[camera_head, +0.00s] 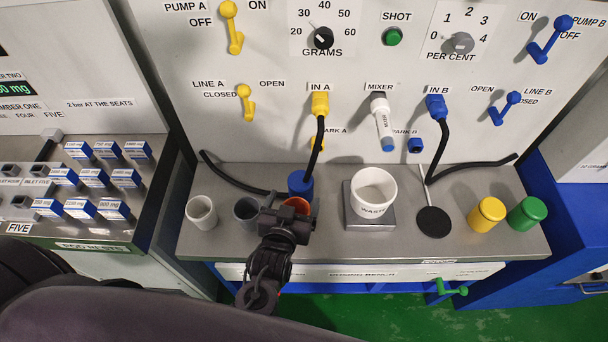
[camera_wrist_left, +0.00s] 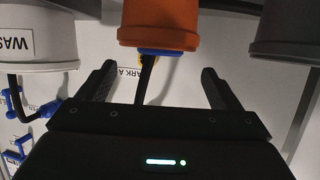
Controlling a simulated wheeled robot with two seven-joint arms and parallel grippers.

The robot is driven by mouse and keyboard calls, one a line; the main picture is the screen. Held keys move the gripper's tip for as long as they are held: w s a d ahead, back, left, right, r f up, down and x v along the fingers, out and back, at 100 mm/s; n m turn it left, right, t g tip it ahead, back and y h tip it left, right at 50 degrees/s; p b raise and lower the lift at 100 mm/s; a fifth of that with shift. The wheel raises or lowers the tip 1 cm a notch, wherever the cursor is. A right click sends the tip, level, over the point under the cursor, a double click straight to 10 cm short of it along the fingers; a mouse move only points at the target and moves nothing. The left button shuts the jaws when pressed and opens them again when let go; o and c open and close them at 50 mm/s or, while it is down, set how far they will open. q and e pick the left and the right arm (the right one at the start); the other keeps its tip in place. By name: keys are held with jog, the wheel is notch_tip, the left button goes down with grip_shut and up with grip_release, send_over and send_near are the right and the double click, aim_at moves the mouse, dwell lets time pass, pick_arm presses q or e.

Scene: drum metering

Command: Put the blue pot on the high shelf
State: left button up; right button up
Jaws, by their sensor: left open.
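A blue cylinder (camera_head: 300,183), which looks like the blue pot, stands on the grey bench behind an orange pot (camera_head: 297,204). Its lower part is hidden, and a black hose passes in front of or into it; I cannot tell which. In the left wrist view a blue edge (camera_wrist_left: 160,52) shows beyond the orange pot (camera_wrist_left: 158,35). My left gripper (camera_head: 290,208) is open at the orange pot, partly covering it. In the wrist view its fingers (camera_wrist_left: 157,72) are apart with nothing clearly held between them. My right gripper is out of view. I cannot identify a high shelf.
A light grey pot (camera_head: 201,212) and a dark grey pot (camera_head: 247,213) stand left of the gripper. The white waste pot (camera_head: 374,190) is on a block to the right. Yellow (camera_head: 487,214) and green (camera_head: 527,213) pots stand farther right. Black hoses cross the back.

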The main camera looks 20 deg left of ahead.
aim_at(300, 182)
pick_arm(q)
jog(key=shift+p+x, duration=0.35)
jog(key=shift+x, duration=0.75)
jog(key=p+x, duration=0.1)
jog(key=x, duration=0.3)
jog(key=shift+w+r+p, duration=0.1)
jog(key=shift+w+p, duration=0.2)
jog(key=shift+w, duration=0.25)
jog(key=c, duration=1.2)
